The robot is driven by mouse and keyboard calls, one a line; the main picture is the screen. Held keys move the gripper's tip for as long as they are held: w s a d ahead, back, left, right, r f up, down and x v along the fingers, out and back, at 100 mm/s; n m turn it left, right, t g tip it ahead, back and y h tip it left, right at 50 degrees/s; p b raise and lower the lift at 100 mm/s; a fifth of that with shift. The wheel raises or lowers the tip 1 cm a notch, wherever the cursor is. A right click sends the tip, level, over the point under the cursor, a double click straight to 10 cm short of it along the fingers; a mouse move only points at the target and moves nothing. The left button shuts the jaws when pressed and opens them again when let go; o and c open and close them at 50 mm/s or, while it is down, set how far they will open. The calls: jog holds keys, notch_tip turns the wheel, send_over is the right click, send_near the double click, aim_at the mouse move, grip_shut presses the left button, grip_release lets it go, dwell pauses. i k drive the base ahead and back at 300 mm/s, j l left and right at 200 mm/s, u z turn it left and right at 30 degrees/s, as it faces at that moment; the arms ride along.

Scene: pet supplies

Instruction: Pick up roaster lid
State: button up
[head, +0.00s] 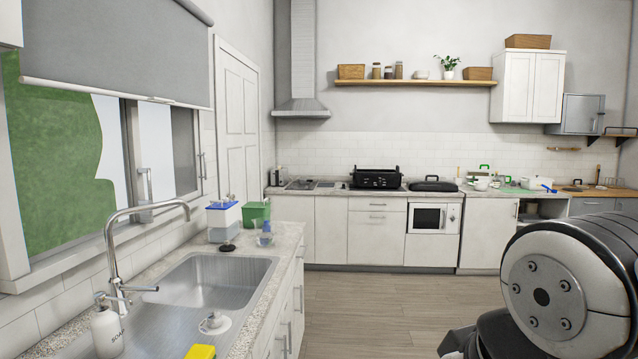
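The roaster lid (434,185) appears to be the low black domed piece with a handle on the far counter, above the white built-in oven. The black roaster (376,179) stands on the same counter just to its left. Both are across the room and small in view. A large white and black part of my own arm fills the lower right. My gripper's fingertips do not show.
A near counter (285,240) with a sink (205,277), faucet (115,258), soap bottle (106,330) and blue-lidded container (223,220) runs along the left. Pans and dishes crowd the far counter's right. The wooden floor (375,310) between is open.

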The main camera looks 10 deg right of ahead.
aim_at(425, 185)
jog(key=i+l+z, duration=0.35)
jog(key=i, duration=0.35)
jog(key=i+l+z, duration=0.35)
jog(key=i, duration=0.45)
jog(key=i+z, duration=0.3)
jog(key=i, duration=7.1)
jog(key=l, duration=0.1)
